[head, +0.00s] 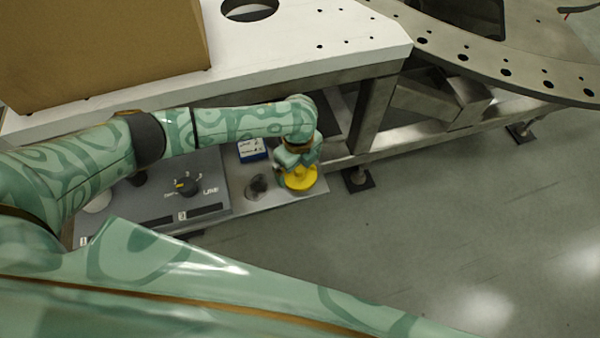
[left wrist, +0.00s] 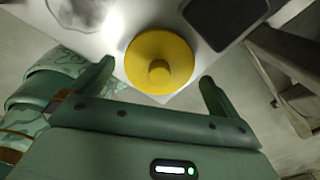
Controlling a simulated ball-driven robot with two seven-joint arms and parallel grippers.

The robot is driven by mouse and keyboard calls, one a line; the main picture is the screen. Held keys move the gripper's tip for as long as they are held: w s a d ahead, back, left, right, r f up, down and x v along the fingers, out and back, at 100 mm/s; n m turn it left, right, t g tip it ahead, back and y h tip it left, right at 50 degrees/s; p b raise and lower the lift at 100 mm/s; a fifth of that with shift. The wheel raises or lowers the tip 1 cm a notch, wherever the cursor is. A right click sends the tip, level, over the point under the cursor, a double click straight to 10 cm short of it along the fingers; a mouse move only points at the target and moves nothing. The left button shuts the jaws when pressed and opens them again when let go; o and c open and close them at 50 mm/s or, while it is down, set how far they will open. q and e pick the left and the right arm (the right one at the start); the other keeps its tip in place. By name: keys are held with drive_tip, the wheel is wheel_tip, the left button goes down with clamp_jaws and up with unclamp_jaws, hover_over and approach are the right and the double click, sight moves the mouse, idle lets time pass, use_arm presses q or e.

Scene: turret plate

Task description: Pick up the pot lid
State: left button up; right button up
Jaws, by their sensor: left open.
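The pot lid (head: 301,180) is round and yellow and sits at the right end of a low light-coloured shelf. In the left wrist view the lid (left wrist: 146,48) shows from above, with a round yellow knob at its middle. My left gripper (head: 298,160) is right over the lid and hides part of it in the head view. In the left wrist view the left gripper (left wrist: 157,72) is open, with one finger on each side of the lid and nothing held. I cannot tell the exact height gap. My right gripper is not in view.
A dark small object (head: 257,187) and a blue-and-white box (head: 252,150) stand left of the lid. A grey panel with a dial (head: 160,202) lies farther left. A white plate (head: 290,45) with a brown box (head: 100,50) is above. Open floor lies right.

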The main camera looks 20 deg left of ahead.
use_arm(q)
wheel_tip(320, 180, down, 2)
drive_tip(key=shift+f, duration=0.25)
drive_tip(key=shift+r, duration=0.15)
drive_tip(key=c, duration=0.8)
